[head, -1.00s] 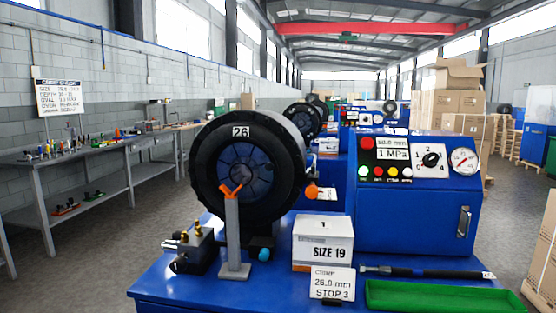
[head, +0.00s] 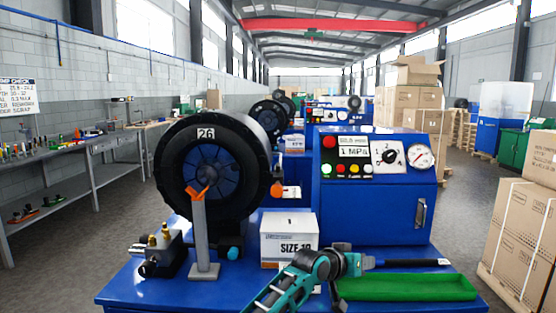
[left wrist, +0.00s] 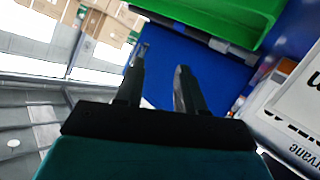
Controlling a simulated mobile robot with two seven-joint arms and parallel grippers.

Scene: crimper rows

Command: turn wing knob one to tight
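The crimper head (head: 215,165) is a large black ring marked 26 with blue dies, on the blue bench. An orange knob (head: 277,190) sits at its right side; I cannot tell whether it is wing knob one or how tight it is. Its wings are too small to make out. My left gripper (head: 362,263) is over the bench front, right of the SIZE 19 box and low beside the black bar. In the left wrist view its two dark fingers (left wrist: 162,64) are apart with nothing between them. My right gripper is not in view.
The white SIZE 19 box (head: 287,236) stands right of the head. A green tray (head: 410,288) and black bar (head: 415,263) lie at front right. A grey post with an orange fork (head: 199,235) and a valve block (head: 160,253) stand in front. The control cabinet (head: 375,205) is behind.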

